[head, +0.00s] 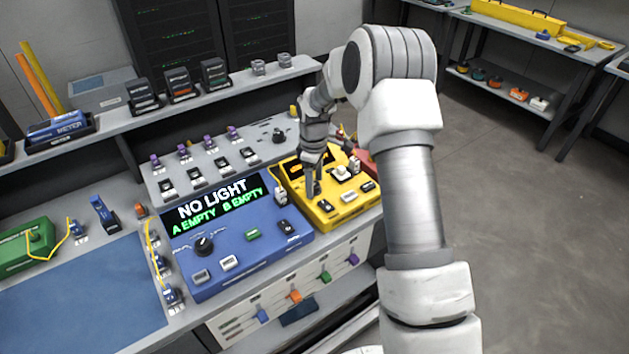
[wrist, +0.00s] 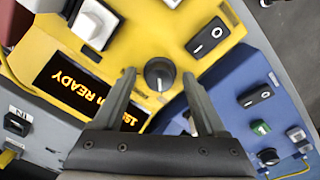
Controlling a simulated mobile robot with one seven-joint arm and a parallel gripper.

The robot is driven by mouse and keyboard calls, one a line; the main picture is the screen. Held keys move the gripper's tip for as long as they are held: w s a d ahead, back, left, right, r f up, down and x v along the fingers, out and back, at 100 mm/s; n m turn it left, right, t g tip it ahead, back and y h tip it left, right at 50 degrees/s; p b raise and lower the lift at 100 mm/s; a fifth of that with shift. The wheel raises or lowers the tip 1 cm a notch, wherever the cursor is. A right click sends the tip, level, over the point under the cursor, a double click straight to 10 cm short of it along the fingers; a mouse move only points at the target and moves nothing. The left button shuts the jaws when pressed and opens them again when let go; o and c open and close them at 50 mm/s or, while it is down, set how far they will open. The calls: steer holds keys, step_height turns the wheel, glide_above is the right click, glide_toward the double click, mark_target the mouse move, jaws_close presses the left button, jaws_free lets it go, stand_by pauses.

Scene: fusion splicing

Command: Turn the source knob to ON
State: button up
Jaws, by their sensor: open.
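The yellow source box (head: 340,207) stands right of the blue meter in the head view. It also fills the upper left of the wrist view (wrist: 130,50). Its dark round knob (wrist: 159,74) lies between my fingertips in the wrist view, with a pale mark on its lower side. In the head view my gripper (head: 313,187) points down over the box and hides the knob. My gripper (wrist: 158,76) is open, with a gap on both sides of the knob. The box's display (wrist: 80,88) shows amber text ending in READY.
A black rocker switch (wrist: 208,38) and a white square button (wrist: 95,22) sit near the knob. The blue meter (head: 235,245) reads NO LIGHT, A EMPTY, B EMPTY and has its own black knob (head: 204,245). A shelf (head: 80,140) runs behind.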

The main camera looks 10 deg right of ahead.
jaws_close()
stand_by(0.5)
steer(key=m, duration=0.4)
steer(key=shift+a+b, duration=0.1)
steer(key=shift+b, duration=0.2)
steer(key=m, duration=0.4)
steer(key=shift+m, duration=0.3)
steer(key=m, duration=0.9)
steer(key=shift+a+g, duration=0.1)
steer(key=shift+g, duration=0.2)
steer(key=shift+m, duration=0.3)
